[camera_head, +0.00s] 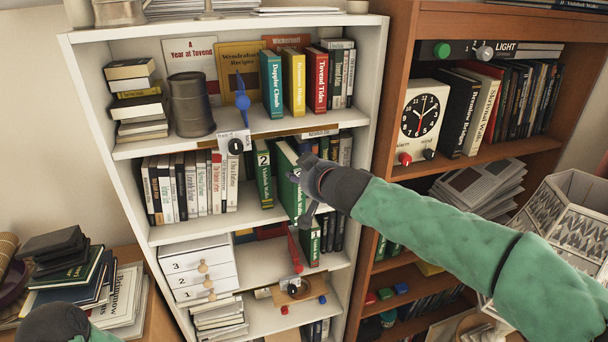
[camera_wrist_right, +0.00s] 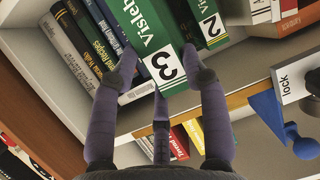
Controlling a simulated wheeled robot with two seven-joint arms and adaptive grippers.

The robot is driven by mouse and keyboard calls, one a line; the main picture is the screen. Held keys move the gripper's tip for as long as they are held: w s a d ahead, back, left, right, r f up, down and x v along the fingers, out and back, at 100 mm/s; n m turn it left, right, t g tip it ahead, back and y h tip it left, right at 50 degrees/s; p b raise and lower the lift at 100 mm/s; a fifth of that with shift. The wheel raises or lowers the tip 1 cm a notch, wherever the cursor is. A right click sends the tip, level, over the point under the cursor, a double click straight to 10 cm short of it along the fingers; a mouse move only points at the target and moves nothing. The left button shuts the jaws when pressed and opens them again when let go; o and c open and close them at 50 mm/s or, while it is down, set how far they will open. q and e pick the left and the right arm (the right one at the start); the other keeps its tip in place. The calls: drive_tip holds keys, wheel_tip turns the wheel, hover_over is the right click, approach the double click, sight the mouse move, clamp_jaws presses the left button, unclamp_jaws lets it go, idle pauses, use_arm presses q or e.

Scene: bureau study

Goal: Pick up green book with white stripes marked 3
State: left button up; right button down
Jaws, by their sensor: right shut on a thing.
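The green book with white stripes marked 3 (camera_head: 284,168) stands on the middle shelf of the white bookcase. It also shows in the right wrist view (camera_wrist_right: 150,35), with its white number label between my fingers. My right gripper (camera_head: 304,190) is shut on this book near its label end; its purple-grey fingers also show in the right wrist view (camera_wrist_right: 160,72). The fingers hide part of the book in the head view. Only the dark cuff and green sleeve of my left arm show at the bottom left; its fingers are out of view.
A green book marked 2 (camera_head: 263,178) stands just left of it, and a similar one marked 1 (camera_head: 312,243) is on the shelf below. A blue knob (camera_head: 242,100) and a hanging label are at the shelf edge. A brown bookcase (camera_head: 398,60) stands to the right.

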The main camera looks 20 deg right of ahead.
drive_tip(key=shift+s, duration=0.1)
drive_tip(key=c, duration=0.6)
unclamp_jaws()
drive_tip(key=shift+o, duration=0.2)
drive_tip(key=v, duration=1.2)
drive_tip(key=shift+f, duration=0.1)
